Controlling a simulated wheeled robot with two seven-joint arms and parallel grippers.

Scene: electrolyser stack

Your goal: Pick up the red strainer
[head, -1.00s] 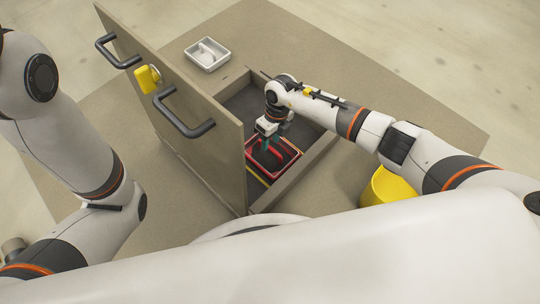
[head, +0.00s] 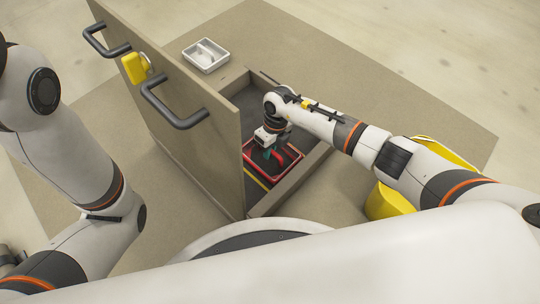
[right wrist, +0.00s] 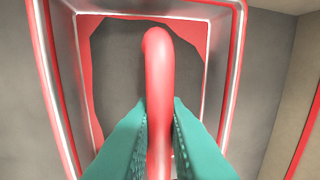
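The red strainer (head: 287,166) is a rectangular, red-rimmed frame with an arched red handle, inside the open drawer. In the right wrist view its handle (right wrist: 159,60) runs between the two teal fingers of my right gripper (right wrist: 160,108). The fingers lie close against both sides of the handle and look shut on it. In the head view my right gripper (head: 268,152) points down into the strainer and hides part of it. I cannot tell whether the strainer is clear of the drawer floor. My left gripper is outside the view; only its arm shows at the left.
The drawer's tall front panel (head: 190,140) with two dark handles stands left of the strainer. A yellow object (head: 135,67) hangs on it. A white divided tray (head: 205,56) sits on the cabinet top. A yellow container (head: 388,203) stands right, under my right arm. A yellow strip (head: 256,178) lies beside the strainer.

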